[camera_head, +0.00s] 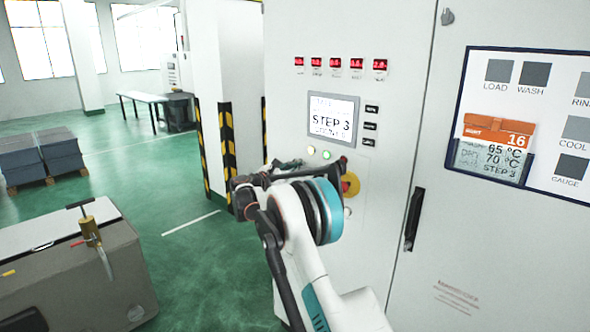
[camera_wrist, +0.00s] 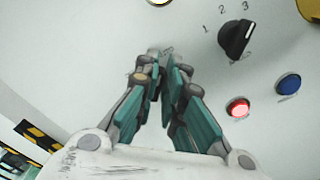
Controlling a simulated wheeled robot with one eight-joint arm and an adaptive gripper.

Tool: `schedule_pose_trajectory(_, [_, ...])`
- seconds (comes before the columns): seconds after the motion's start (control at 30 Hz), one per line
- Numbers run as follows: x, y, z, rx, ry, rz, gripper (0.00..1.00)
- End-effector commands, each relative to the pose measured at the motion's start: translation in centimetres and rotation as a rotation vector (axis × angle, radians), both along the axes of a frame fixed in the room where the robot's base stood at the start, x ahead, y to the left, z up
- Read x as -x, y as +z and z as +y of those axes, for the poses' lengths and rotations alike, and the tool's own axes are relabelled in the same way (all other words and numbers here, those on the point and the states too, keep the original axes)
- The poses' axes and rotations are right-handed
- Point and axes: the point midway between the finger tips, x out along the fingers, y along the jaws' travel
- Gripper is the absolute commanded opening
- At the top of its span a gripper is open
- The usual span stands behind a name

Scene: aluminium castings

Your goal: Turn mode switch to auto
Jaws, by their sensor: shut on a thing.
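In the wrist view my gripper (camera_wrist: 162,60) reaches the pale panel with its two fingers close together. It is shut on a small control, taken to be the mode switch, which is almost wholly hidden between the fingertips. Small lettering shows beside the tips, too blurred to read, so the switch position cannot be told. In the head view my gripper (camera_head: 288,164) is at the left part of the cabinet front, partly covered by my own arm.
A black selector knob (camera_wrist: 237,38) marked 1, 2, 3 sits right of my fingers, above a lit red button (camera_wrist: 238,106) and a blue button (camera_wrist: 288,84). The cabinet screen (camera_head: 333,118) reads STEP 3. A yellow-and-red emergency stop (camera_head: 350,184) is partly behind my arm.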

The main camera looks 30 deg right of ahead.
Motion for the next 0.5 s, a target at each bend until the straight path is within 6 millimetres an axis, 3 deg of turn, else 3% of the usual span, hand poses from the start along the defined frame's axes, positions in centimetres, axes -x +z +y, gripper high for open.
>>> schedule_pose_trajectory(0.03, [0.00,-0.06,0.04,-0.001,0.000,0.000,0.14])
schedule_pose_trajectory(0.1, [0.01,-0.05,0.04,-0.001,0.000,0.000,0.29])
schedule_pose_trajectory(0.5, [0.09,-0.02,0.34,-0.001,0.001,0.000,0.29])
